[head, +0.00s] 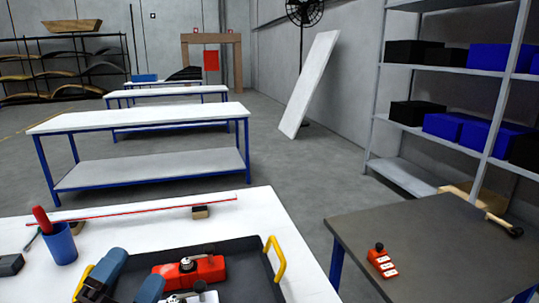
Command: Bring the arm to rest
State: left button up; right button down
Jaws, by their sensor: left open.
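My left gripper (130,275) shows at the bottom edge of the head view, over the left part of a black tray (235,248). Its two blue fingers stand apart with no object seen between them, so it is open. The rest of this arm is mostly cut off by the frame. A red tool (205,270) with a dark and metal knob lies in the tray to the right of the gripper, apart from it. My right gripper is not in view.
The tray, with yellow handles (274,258), is on a white table (270,215). A blue cup (60,245) stands at left. A grey table (440,235) at right holds a red block (381,262) and a hammer-like tool (500,223). Floor between the tables is clear.

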pick_arm(q)
jog(key=s+a+f+n+g+y, duration=0.2)
jog(key=a+f+n+g+y, duration=0.1)
jog(key=a+f+n+y, duration=0.3)
jog(key=s+a+f+n+g+y, duration=0.1)
jog(key=a+f+n+g+y, duration=0.3)
jog(key=f+n, duration=0.35)
jog(key=s+d+f+n+g+h, duration=0.1)
jog(key=s+f+n+g, duration=0.2)
jog(key=s+f+g, duration=0.4)
jog(key=s+d+f+n+g, duration=0.2)
jog(key=s+f+n+g, duration=0.15)
jog(key=s+f, duration=0.4)
jog(key=w+f+m+t+h, duration=0.1)
jog(key=w+f+t, duration=0.5)
jog(key=f, duration=0.3)
jog(key=shift+t, duration=0.65)
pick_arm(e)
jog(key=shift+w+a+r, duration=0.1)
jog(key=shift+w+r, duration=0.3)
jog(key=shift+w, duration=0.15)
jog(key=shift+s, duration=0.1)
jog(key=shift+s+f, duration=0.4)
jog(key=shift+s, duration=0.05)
